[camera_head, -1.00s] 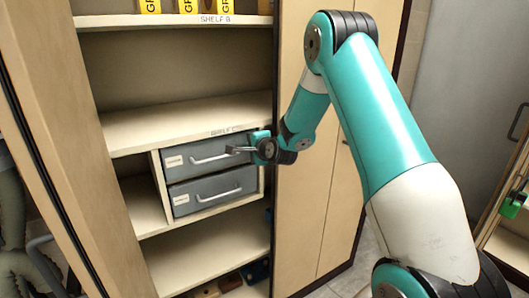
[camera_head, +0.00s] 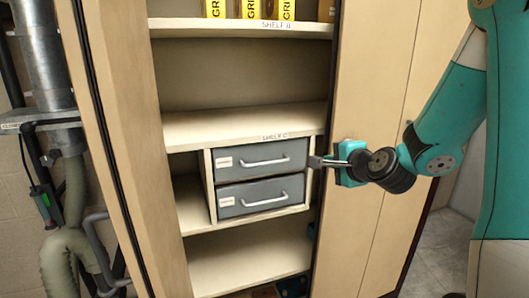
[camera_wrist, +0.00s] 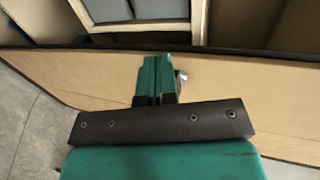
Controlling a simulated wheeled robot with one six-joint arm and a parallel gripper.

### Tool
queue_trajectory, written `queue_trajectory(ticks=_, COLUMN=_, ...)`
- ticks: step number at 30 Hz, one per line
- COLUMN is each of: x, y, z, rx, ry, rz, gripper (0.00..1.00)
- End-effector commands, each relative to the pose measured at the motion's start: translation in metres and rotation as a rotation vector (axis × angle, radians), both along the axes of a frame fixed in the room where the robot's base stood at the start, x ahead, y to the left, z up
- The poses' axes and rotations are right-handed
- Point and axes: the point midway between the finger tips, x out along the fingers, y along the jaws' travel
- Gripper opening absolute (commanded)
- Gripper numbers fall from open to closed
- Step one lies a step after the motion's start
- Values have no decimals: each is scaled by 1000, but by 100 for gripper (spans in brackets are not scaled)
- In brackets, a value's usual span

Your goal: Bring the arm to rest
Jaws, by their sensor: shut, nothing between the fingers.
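My gripper (camera_head: 322,161) is in front of the cabinet's right door, just right of the two grey drawers. It is shut and empty. In the wrist view its teal fingers (camera_wrist: 156,72) are together, over the pale door surface. My teal arm (camera_head: 450,120) is bent and reaches in from the right edge of the head view. The upper drawer (camera_head: 262,158) and the lower drawer (camera_head: 260,196) both look shut, with a small gap to my gripper in the picture.
The open cabinet has shelves, one labelled SHELF C (camera_head: 215,126). Yellow boxes (camera_head: 250,9) stand on the top shelf. The right door (camera_head: 375,90) is close to my gripper. A pipe (camera_head: 45,60) and hoses stand at the left. Grey floor shows at the right.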

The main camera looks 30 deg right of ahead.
Motion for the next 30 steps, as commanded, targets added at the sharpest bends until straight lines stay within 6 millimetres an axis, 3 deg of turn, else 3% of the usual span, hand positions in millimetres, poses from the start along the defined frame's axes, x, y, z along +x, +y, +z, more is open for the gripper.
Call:
queue_trajectory(ticks=4, x=0, y=2, z=1, rx=-3, ry=2, rz=6, gripper=0)
queue_trajectory(ticks=7, x=1, y=19, z=5, rx=-33, ry=28, rz=72, gripper=0)
queue_trajectory(ticks=11, x=-4, y=81, z=15, rx=-157, ry=120, rz=318, gripper=0)
queue_trajectory(ticks=13, x=-17, y=126, z=21, rx=-267, ry=183, rz=517, gripper=0)
queue_trajectory(ticks=15, x=-40, y=171, z=27, rx=-395, ry=243, rz=741, gripper=0)
queue_trajectory(ticks=18, x=-86, y=223, z=35, rx=-589, ry=310, rz=1067, gripper=0)
queue_trajectory(ticks=21, x=-137, y=255, z=43, rx=-773, ry=353, rz=1372, gripper=0)
queue_trajectory(ticks=25, x=-194, y=270, z=52, rx=-962, ry=379, rz=1689, gripper=0)
queue_trajectory(ticks=30, x=-233, y=270, z=58, rx=-1088, ry=391, rz=1913, gripper=0)
